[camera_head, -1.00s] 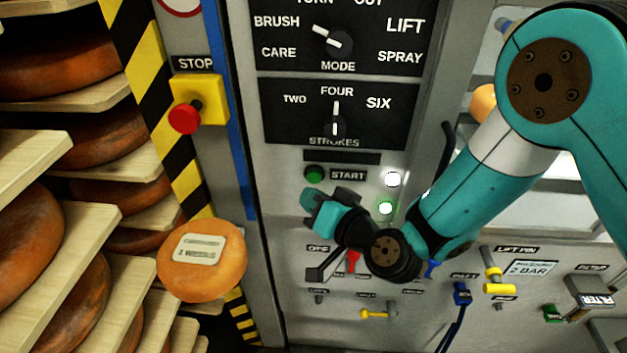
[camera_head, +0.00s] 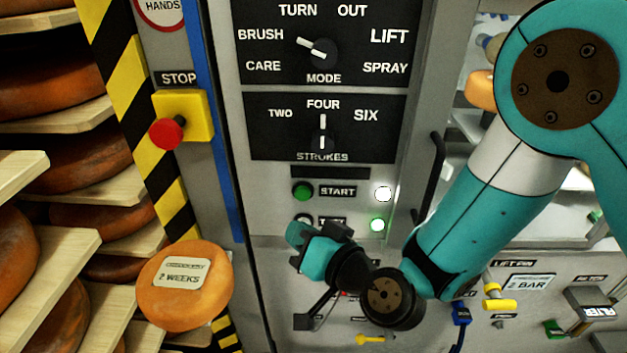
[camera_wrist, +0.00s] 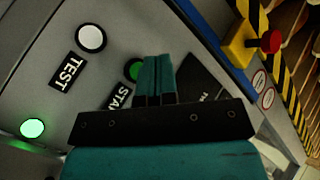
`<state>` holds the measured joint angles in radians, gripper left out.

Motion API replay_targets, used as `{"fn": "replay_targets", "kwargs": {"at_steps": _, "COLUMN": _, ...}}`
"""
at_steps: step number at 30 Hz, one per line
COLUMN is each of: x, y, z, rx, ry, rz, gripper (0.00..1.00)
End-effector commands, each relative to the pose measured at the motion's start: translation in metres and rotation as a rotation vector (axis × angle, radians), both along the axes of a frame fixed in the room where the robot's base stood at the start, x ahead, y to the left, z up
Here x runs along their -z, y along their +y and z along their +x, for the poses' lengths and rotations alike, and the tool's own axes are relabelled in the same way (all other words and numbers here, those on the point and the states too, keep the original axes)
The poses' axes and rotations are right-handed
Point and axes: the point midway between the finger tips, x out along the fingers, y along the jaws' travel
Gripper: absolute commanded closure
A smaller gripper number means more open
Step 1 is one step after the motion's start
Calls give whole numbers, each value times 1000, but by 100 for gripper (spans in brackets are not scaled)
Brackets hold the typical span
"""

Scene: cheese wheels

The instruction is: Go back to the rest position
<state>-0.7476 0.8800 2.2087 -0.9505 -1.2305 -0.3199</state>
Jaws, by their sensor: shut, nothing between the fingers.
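My gripper (camera_wrist: 156,75) shows in the wrist view with its two teal fingers together and nothing between them. In the head view my gripper (camera_head: 297,240) is in front of the control panel, below the green START button (camera_head: 303,191), and it partly covers the button and label beneath. In the wrist view the START button (camera_wrist: 132,69) is partly behind the fingers, and the white TEST button (camera_wrist: 91,38) is to their left. I cannot tell the exact gap between fingers and panel.
A red STOP button (camera_head: 167,133) on a yellow box is to the left. Shelves of cheese wheels (camera_head: 45,85) stand at the far left. A cheese wheel labelled 2 WEEKS (camera_head: 185,304) is at lower left. A black handle (camera_head: 432,185) and lower valves (camera_head: 500,303) are near my arm.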

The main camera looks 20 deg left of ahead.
Motion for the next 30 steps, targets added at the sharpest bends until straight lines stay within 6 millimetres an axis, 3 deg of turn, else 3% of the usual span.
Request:
{"fn": "replay_targets", "kwargs": {"at_steps": 5, "x": -8, "y": -1, "z": 1, "rx": -20, "ry": 0, "rz": -6, "gripper": 100}}
{"fn": "replay_targets", "kwargs": {"at_steps": 11, "x": -60, "y": -24, "z": -4, "rx": -183, "ry": 17, "rz": -125, "gripper": 100}}
{"fn": "replay_targets", "kwargs": {"at_steps": 14, "x": -84, "y": -56, "z": -15, "rx": -273, "ry": 54, "rz": -254, "gripper": 100}}
{"fn": "replay_targets", "kwargs": {"at_steps": 18, "x": -106, "y": -118, "z": -39, "rx": -344, "ry": 143, "rz": -471, "gripper": 100}}
{"fn": "replay_targets", "kwargs": {"at_steps": 24, "x": -120, "y": -217, "z": -86, "rx": -335, "ry": 338, "rz": -766, "gripper": 100}}
{"fn": "replay_targets", "kwargs": {"at_steps": 27, "x": -122, "y": -252, "z": -108, "rx": -310, "ry": 431, "rz": -863, "gripper": 100}}
{"fn": "replay_targets", "kwargs": {"at_steps": 30, "x": -124, "y": -274, "z": -123, "rx": -292, "ry": 494, "rz": -919, "gripper": 100}}
